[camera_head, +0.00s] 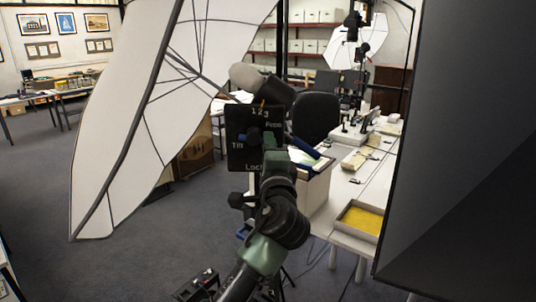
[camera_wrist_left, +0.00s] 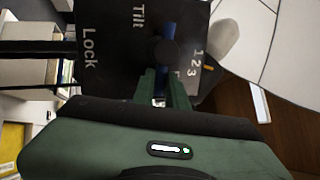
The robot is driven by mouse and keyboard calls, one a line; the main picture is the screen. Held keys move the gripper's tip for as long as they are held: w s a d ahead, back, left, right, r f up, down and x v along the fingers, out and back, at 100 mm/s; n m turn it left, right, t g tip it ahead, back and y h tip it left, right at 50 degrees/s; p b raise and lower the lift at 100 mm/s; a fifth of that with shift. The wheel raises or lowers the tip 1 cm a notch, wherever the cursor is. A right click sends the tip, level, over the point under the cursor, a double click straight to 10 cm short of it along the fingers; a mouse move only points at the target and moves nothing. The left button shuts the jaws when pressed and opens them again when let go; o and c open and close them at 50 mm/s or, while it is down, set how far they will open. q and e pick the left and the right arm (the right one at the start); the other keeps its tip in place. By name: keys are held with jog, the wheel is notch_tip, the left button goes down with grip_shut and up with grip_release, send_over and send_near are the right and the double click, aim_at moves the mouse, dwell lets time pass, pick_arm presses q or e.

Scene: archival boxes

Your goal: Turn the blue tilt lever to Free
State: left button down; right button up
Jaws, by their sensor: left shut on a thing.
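The black plate (camera_head: 240,155) of the lamp head, marked Tilt, Lock, Free and 1 2 3, faces me in the head view. In the left wrist view the plate (camera_wrist_left: 110,55) appears turned on its side. The blue tilt lever (camera_wrist_left: 169,33) crosses its dark pivot, lying roughly level across the plate; its left end (camera_head: 243,138) shows beside Tilt in the head view. My left gripper (camera_head: 270,142) is shut on the lever's right part, just below the Free label. Its fingers (camera_wrist_left: 163,88) hide part of the lever and most of Free in the wrist view.
A white umbrella (camera_head: 150,110) spreads to the left, and a large dark panel (camera_head: 460,150) fills the right. A dark blue handle (camera_head: 305,147) sticks out right of the plate. Behind stand a white table (camera_head: 345,190) and a tray with yellow contents (camera_head: 345,226).

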pick_arm(q)
jog(key=shift+r+n, duration=0.2)
jog(key=shift+n, duration=0.7)
pick_arm(e)
jog(key=shift+f, duration=0.75)
pick_arm(q)
jog(key=c, duration=1.4)
grip_release()
jog(key=shift+c, duration=0.2)
jog(key=b+v, duration=0.1)
jog(key=v, duration=0.6)
jog(key=shift+s+d, duration=0.25)
jog(key=shift+s, duration=0.15)
pick_arm(e)
jog(key=shift+a+f, duration=0.1)
jog(key=shift+f, duration=0.15)
